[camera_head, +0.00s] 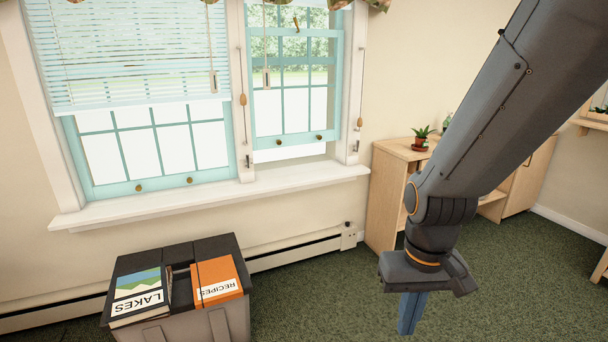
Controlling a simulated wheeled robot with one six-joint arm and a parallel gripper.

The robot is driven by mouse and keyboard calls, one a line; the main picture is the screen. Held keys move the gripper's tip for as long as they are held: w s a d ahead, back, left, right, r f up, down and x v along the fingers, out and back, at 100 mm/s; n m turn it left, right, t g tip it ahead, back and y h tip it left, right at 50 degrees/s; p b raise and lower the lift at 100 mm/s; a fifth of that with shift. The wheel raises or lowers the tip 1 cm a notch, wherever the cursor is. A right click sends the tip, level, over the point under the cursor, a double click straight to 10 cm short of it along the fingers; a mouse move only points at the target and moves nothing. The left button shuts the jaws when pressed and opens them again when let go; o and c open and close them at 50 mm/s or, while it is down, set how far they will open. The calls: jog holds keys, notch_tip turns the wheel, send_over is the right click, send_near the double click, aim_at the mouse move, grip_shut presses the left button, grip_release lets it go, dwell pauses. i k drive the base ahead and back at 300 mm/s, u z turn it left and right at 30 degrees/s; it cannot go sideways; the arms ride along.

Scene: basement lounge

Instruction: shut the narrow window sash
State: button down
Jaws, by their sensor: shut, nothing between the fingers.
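The narrow window sash (298,139) is the teal-framed one on the right side of the double window. Its bottom rail stands a little above the white sill (310,176), with a bright gap between them. Two small brass-coloured knobs sit on the rail, at its left (279,142) and right (318,137). My gripper (408,318) points down at the lower right, over the green carpet, well in front of the window and apart from it. Its blue fingers are together and hold nothing.
A wide teal sash (162,183) with a white blind (130,60) is at left. A dark-topped box (238,318) below the sill bears two books, Lakes (138,284) and Recipes (217,276). A wooden cabinet (385,200) with a potted plant (421,138) stands at right.

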aim_at(309, 137)
jog(key=i, duration=2.7)
jog(key=z, duration=0.4)
